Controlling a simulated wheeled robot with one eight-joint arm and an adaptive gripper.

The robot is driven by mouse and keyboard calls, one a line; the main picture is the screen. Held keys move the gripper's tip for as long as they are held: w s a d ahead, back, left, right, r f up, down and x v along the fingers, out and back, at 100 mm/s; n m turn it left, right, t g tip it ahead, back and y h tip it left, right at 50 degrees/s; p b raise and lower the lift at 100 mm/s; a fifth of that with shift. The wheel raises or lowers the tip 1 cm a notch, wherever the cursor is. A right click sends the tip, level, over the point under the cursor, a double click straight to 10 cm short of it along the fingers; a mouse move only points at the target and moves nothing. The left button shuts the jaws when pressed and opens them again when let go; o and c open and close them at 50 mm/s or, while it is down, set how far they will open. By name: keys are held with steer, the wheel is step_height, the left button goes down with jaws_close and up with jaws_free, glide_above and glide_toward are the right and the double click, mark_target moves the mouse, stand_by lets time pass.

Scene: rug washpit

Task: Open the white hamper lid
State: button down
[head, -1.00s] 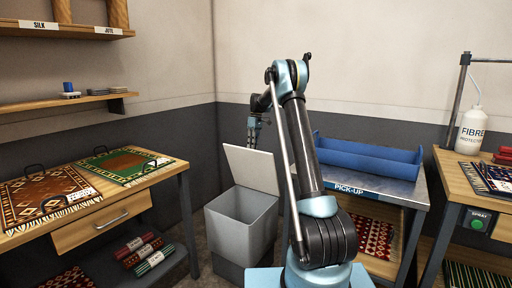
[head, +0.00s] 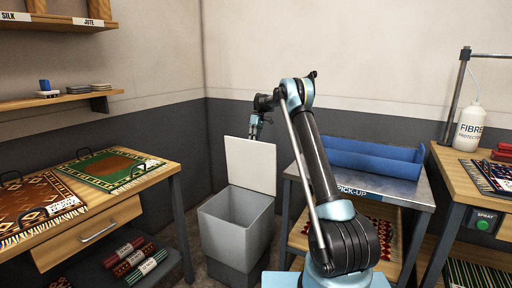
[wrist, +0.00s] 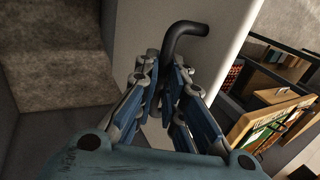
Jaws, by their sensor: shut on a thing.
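The white hamper (head: 238,228) stands on the floor between the left table and the pick-up bench. Its white lid (head: 250,165) is raised and stands about upright at the back, so the hamper's mouth is open. My gripper (head: 255,132) is at the lid's top edge. In the wrist view my gripper (wrist: 174,88) is shut on the lid's dark bent handle (wrist: 184,42), with the pale lid (wrist: 220,35) behind it. The handle is hidden in the head view.
A wooden table (head: 115,218) with patterned rugs stands on the left. The metal pick-up bench (head: 405,192) with a blue tray (head: 375,158) stands close on the right. The wall corner is behind the hamper.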

steer(key=shift+d+r, duration=0.25)
steer(key=shift+d, duration=0.05)
steer(key=c, duration=1.7)
jaws_free()
steer(key=shift+s+d+r, duration=0.1)
steer(key=shift+v, duration=5.85)
